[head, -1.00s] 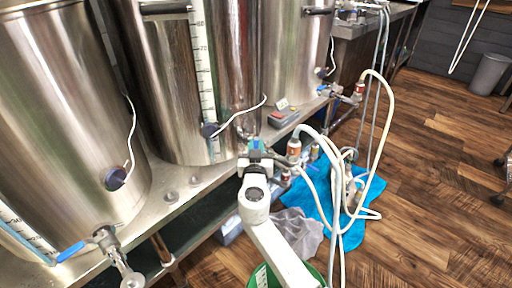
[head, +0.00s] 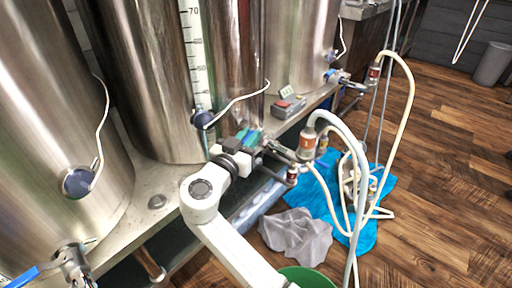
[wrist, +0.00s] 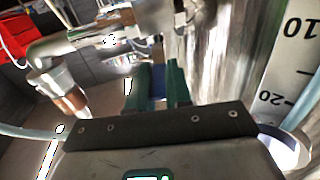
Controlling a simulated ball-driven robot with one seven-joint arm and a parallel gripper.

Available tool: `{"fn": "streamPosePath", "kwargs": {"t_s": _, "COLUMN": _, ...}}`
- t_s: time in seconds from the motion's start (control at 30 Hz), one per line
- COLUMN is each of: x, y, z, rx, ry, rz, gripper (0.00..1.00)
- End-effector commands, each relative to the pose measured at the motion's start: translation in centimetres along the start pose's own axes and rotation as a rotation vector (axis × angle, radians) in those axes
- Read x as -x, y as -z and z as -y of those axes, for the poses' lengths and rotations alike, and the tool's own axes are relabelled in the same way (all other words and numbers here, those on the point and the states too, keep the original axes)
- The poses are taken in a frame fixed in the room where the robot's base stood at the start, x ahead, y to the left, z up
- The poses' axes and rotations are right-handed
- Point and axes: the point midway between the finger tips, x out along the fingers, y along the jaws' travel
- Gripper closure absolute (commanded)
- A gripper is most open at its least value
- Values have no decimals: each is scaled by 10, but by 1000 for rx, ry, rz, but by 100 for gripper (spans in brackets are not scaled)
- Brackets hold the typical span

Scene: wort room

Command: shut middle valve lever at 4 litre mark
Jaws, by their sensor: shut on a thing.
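The middle steel kettle (head: 145,75) stands on the bench with a white litre scale (head: 197,60) up its side. The scale also shows upside down in the wrist view (wrist: 298,55), with marks 10 and 20. The liquid level cannot be read. My gripper (head: 247,138) is at the valve low on the front of this kettle. Its green fingers are shut on the blue valve lever (wrist: 158,82), which shows between them in the wrist view. The valve's metal pipe (head: 280,152) runs on toward the hose fitting. The fingers hide most of the lever.
A pale hose with an orange-banded fitting (head: 307,143) rises just right of my gripper. A blue cloth (head: 325,195), a grey cloth (head: 295,232) and a green bucket (head: 305,277) are below. The left kettle's blue-handled valve (head: 70,262) juts out at lower left. Wooden floor is open at right.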

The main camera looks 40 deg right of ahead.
Motion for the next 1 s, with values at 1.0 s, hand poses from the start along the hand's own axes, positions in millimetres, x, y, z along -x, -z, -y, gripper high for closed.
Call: {"fn": "streamPosePath", "kwargs": {"t_s": 1.0, "x": -1, "y": 0, "z": 3, "rx": 3, "ry": -154, "rz": 0, "gripper": 68}}
